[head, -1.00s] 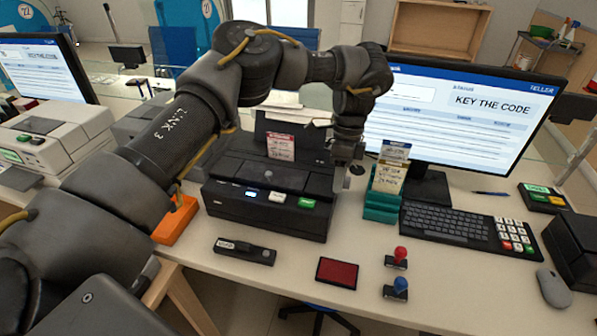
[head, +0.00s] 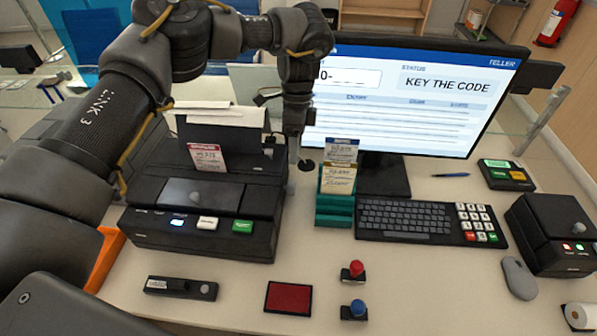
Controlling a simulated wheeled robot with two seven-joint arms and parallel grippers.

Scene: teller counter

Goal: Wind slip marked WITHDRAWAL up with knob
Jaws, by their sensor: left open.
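A slip with a red header (head: 207,158) stands upright in the slot at the back of the black slip printer (head: 200,217); its print is too small to read for certain. My left gripper (head: 293,168) points down at the right side of the printer, open, with its fingertips small and partly hidden. A dark round disc (head: 306,165) shows just right of it; I cannot tell whether it is the printer's knob. I see no other knob on the printer's side, which the gripper partly covers. My right gripper is out of view.
A teal rack (head: 334,211) with several slips stands close to the right of my left gripper. Behind are the monitor (head: 415,95) reading KEY THE CODE and the keyboard (head: 430,220). A red pad (head: 288,298) and two stamps (head: 354,271) lie in front.

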